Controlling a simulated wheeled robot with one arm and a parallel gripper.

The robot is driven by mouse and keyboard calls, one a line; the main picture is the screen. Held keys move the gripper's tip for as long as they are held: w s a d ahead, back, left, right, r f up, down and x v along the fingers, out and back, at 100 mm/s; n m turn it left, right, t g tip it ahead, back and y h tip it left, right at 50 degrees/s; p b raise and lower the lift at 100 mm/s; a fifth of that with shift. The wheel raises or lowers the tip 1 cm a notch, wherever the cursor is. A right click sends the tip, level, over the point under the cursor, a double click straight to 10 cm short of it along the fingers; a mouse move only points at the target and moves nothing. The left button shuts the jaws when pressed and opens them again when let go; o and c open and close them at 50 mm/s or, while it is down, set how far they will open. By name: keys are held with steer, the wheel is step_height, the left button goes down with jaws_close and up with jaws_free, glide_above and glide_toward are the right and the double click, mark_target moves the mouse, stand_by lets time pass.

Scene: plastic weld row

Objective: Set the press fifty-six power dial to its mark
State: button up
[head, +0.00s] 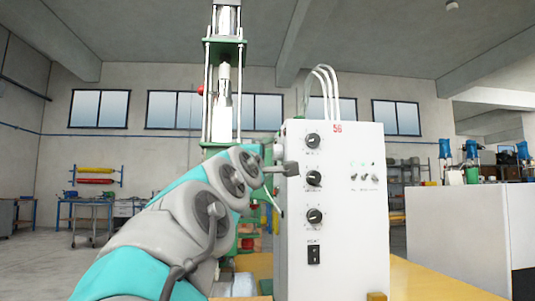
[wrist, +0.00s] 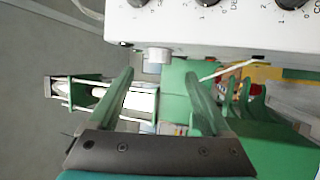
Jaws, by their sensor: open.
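The press fifty-six control box (head: 338,225) is white, with a red "56" near its top. Three black dials, upper (head: 313,140), middle (head: 314,178) and lower (head: 315,216), run down its face. Their labels and marks are too small to read here, so I cannot tell which is power. In the wrist view the box (wrist: 220,34) fills the top, its dials cut by the frame edge.
A black rocker switch (head: 313,254) sits below the dials, small toggles (head: 364,178) to their right. The green press (head: 222,95) stands behind, left of the box. Hoses (head: 325,80) rise from the box top. A yellow table (head: 420,283) lies beneath.

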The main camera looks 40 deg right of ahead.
mark_target(275, 153)
steer(key=shift+p+x, duration=0.3)
steer(key=shift+x, duration=3.55)
jaws_close()
